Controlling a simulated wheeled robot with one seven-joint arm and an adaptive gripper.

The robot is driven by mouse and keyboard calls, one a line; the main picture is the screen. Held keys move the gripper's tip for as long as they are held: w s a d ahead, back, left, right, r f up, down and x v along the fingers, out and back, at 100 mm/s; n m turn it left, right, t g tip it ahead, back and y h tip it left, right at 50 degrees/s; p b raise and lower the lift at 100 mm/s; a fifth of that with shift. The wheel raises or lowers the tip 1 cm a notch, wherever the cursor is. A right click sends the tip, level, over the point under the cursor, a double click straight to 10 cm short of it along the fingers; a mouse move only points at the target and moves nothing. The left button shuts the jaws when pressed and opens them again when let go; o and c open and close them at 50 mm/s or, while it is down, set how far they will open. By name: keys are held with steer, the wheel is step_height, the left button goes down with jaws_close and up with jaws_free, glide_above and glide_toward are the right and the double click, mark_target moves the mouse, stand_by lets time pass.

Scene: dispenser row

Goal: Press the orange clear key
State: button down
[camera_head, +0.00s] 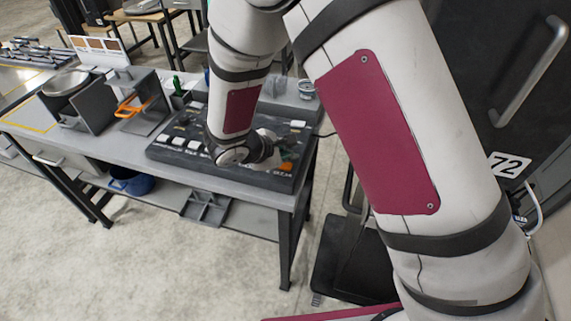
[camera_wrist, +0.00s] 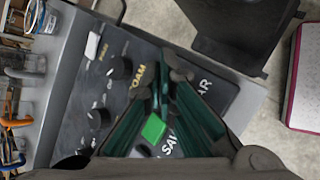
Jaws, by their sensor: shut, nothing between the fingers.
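A green key (camera_wrist: 153,128) beside a "SAVE" label shows between the fingers.
Black knobs (camera_wrist: 98,119) and a white key (camera_wrist: 92,45) lie beside the fingers. The panel sits at the right end of a grey table (camera_head: 120,145). A grey stand with an orange-handled tool (camera_head: 133,107) is to the left. A dark cabinet (camera_head: 510,60) is at right.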

mark_target(287, 167)
steer(key=shift+r+p, duration=0.95)
steer(key=shift+r, duration=1.55)
steer(key=s+d+r+m+g+y, duration=0.1)
steer(key=s+d+r+m, duration=0.4)
steer(key=r, duration=0.3)
steer(key=s+d+r+m+g, duration=0.2)
steer(key=s+d+r+m, duration=0.15)
steer(key=d+r, duration=0.4)
steer(key=s+r+m+t+y, duration=0.1)
steer(key=s+r+m+y, duration=0.2)
steer(key=s, duration=0.6)
steer(key=s+r+m+t+y, duration=0.1)
steer(key=s+r+m+y, duration=0.1)
steer(key=s+r+m, duration=0.4)
steer(key=shift+s+d+y+b, duration=0.35)
steer(key=shift+s+d+y, duration=0.05)
steer(key=shift+s, duration=1.15)
